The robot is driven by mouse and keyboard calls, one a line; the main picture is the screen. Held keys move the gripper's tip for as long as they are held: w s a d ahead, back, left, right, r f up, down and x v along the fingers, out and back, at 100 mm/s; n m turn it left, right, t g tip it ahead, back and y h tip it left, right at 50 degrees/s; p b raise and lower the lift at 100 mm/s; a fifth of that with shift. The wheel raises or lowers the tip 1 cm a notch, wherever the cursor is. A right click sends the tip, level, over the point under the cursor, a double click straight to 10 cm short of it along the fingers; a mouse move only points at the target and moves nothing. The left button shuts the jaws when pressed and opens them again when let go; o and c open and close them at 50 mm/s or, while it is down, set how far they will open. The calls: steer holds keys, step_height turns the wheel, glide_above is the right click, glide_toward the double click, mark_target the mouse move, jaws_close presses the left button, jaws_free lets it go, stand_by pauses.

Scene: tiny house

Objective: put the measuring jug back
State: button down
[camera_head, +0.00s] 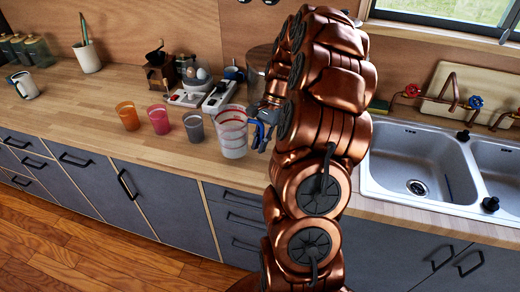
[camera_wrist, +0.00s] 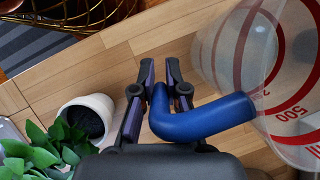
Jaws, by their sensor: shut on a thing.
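The measuring jug (camera_head: 232,140) is clear with red markings and a blue handle. In the head view it is upright over the wooden counter, just left of my arm; I cannot tell whether its base touches the wood. My gripper (camera_head: 264,121) is at the jug's right side, shut on the handle. In the wrist view the fingers of my gripper (camera_wrist: 158,70) are on either side of the blue handle, and the jug's body (camera_wrist: 290,75) fills the right side, cut off by the frame edge.
Grey (camera_head: 194,126), pink (camera_head: 159,120) and orange (camera_head: 128,116) cups stand in a row left of the jug. A coffee grinder (camera_head: 160,72) and an egg holder (camera_head: 197,78) are behind. A sink (camera_head: 415,160) lies right. The wrist view shows a white pot (camera_wrist: 88,106), leaves (camera_wrist: 45,150) and a wire basket (camera_wrist: 85,12).

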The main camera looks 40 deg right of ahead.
steer(key=shift+f+p, duration=0.95)
steer(key=shift+f, duration=0.8)
steer(key=shift+f, duration=0.15)
steer(key=c, duration=1.2)
jaws_free()
